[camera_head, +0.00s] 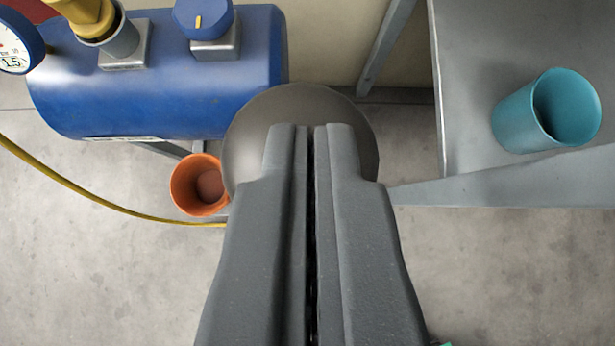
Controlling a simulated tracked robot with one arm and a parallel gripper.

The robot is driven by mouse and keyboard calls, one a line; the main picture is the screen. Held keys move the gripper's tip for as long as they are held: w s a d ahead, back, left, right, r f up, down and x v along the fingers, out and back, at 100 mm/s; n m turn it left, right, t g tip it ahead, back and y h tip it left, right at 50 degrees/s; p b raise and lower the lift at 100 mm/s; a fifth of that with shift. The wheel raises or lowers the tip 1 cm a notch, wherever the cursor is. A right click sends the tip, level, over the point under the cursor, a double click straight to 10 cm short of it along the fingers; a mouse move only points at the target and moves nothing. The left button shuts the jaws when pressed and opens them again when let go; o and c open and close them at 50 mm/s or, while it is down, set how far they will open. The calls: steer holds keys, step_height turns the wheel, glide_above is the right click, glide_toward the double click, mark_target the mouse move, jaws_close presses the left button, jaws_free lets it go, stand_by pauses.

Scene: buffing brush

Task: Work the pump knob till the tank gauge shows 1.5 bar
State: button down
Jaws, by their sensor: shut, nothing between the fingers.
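My gripper (312,130) is shut and empty, its fingers pointing up the picture at the centre. Directly behind the fingertips is a large grey rounded disc (300,103), partly hidden by them. It may be the pump knob, and I cannot tell whether the fingers touch it. The blue tank (160,95) lies at the upper left. The gauge (14,45) at the left edge is cut off. Its white face shows a red part and "15" with a possible point, but I cannot read the needle.
A yellow fitting (88,14) in a grey sleeve stands on the tank. A yellow hose (85,192) curves across the floor. An orange cup (184,190) stands below the tank. A teal cup (520,118) stands on a grey table (465,60) at right. Floor shows between.

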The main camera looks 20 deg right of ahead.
step_height(320, 180, up, 4)
steer(key=shift+f+p, duration=0.2)
steer(key=shift+p, duration=0.25)
steer(key=p+v, duration=0.2)
steer(key=v, duration=0.8)
steer(key=shift+w, duration=0.1)
stand_by(1.4)
step_height(320, 180, up, 29)
steer(key=s+a+n+t+y+p, duration=0.2)
steer(key=t+p, duration=0.1)
steer(key=s+d+r+t, duration=0.1)
steer(key=s+r, duration=0.3)
steer(key=r, duration=0.5)
steer(key=s+d+r+n+t+p, duration=0.1)
steer(key=s+r, duration=0.4)
steer(key=r, duration=0.4)
steer(key=s+d+r+t, duration=0.1)
steer(key=s+d+r, duration=0.1)
steer(key=s+r, duration=0.3)
step_height(320, 180, up, 4)
steer(key=shift+s+n+t+y, duration=0.2)
steer(key=shift+n+t+y, duration=0.1)
steer(key=shift+t+y, duration=0.1)
